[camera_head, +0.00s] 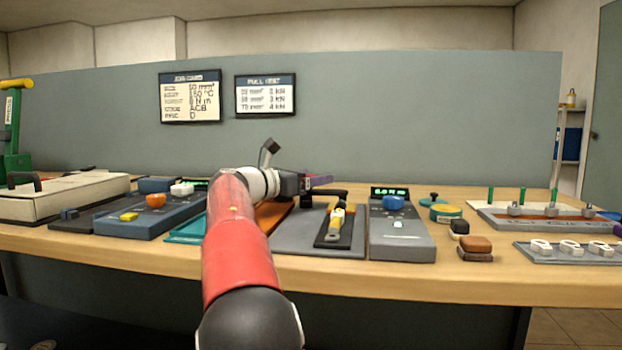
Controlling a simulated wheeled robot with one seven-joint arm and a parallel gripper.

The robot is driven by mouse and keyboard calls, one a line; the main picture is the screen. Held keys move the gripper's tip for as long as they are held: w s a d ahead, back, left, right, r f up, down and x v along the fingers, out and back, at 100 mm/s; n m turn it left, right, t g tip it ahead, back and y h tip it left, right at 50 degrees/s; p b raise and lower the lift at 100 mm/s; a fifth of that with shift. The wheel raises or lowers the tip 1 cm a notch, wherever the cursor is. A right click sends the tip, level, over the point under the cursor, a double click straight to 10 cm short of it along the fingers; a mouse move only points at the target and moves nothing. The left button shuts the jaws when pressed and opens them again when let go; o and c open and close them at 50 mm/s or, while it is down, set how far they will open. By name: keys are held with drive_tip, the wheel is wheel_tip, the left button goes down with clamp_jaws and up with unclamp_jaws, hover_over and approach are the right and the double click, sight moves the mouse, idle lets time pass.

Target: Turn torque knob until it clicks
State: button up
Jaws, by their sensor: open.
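A blue knob (394,202) sits on top of a grey box (401,240) with a small green-lit display (390,191) at its back. An orange knob (155,201) sits on a blue box (140,222) to the left. No readable label shows which of the two is the torque knob. My gripper (322,184) is above the bench, left of the blue knob and apart from it. It points away to the right and is open; its fingers are small and partly hidden by the wrist.
A grey plate (290,240) with a black tray and a yellow-and-metal part (337,220) lies below my gripper. Two wall cards hang behind.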

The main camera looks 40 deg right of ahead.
drive_tip(key=shift+d, duration=0.35)
drive_tip(key=c, duration=1.4)
drive_tip(key=shift+r+m+g+p, duration=0.3)
drive_tip(key=shift+g+p, duration=0.1)
drive_tip(key=shift+p, duration=0.85)
drive_tip(key=shift+f+m+g+p, duration=0.15)
drive_tip(key=shift+m+g+p, duration=0.15)
drive_tip(key=shift+g+p, duration=0.45)
drive_tip(key=shift+s+f, duration=0.1)
drive_tip(key=shift+f, duration=0.05)
